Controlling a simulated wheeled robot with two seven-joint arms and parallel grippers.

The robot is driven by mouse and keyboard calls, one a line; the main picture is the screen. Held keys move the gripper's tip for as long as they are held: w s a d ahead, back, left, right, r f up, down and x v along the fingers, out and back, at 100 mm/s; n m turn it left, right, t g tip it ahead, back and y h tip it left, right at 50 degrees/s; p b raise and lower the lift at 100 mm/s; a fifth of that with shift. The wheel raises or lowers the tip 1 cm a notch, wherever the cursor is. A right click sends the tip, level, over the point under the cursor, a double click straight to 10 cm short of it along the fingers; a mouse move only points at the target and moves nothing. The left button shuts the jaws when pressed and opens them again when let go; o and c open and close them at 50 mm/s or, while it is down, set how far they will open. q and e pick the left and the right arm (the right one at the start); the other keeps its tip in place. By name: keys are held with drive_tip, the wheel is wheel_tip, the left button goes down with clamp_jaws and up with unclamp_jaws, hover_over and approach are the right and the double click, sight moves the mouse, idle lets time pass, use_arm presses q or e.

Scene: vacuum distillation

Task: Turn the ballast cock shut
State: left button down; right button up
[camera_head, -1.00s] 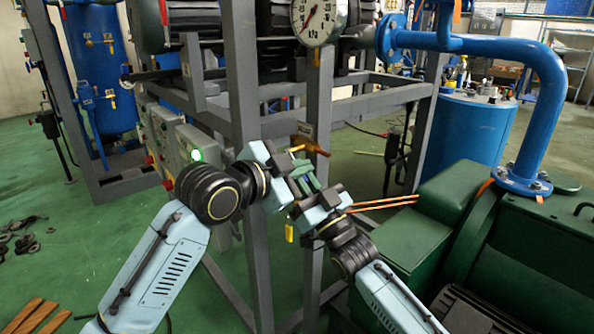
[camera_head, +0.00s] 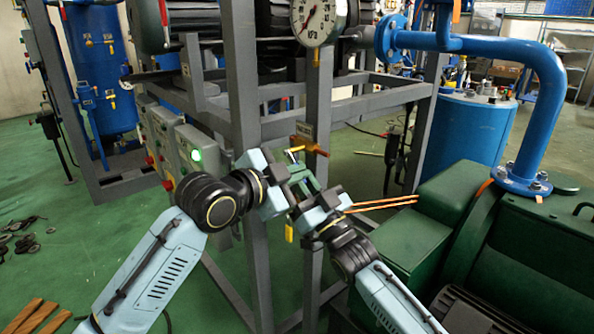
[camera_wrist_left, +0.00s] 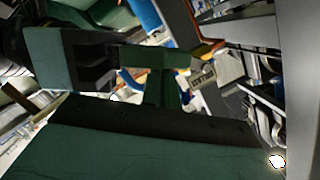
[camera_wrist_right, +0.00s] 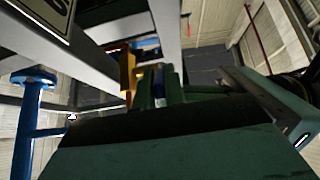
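The ballast cock is most likely the orange-brown fitting with a yellow end (camera_head: 313,147) on the grey frame post, below a small label plate (camera_head: 304,130). In the right wrist view a yellow-orange fitting (camera_wrist_right: 127,72) stands just beyond and left of the fingers. My left gripper (camera_head: 293,182) is close below the fitting, with its green fingers partly overlapped. My right gripper (camera_head: 309,197) faces it from the lower right. The right fingers (camera_wrist_right: 159,88) show a narrow gap with nothing clearly held. Contact with the cock cannot be made out.
A pressure gauge (camera_head: 320,18) sits above on the post. A green machine (camera_head: 515,265) with a blue pipe (camera_head: 545,70) stands at right. A control box with a lit green button (camera_head: 196,155) is at left.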

drive_tip(key=shift+o, duration=1.1)
drive_tip(key=shift+r, duration=0.15)
use_arm(q)
drive_tip(key=shift+w+a+f, duration=0.2)
drive_tip(key=shift+f, duration=0.15)
use_arm(e)
drive_tip(key=shift+o, duration=0.4)
drive_tip(key=shift+s+r, duration=0.1)
drive_tip(key=shift+r, duration=0.05)
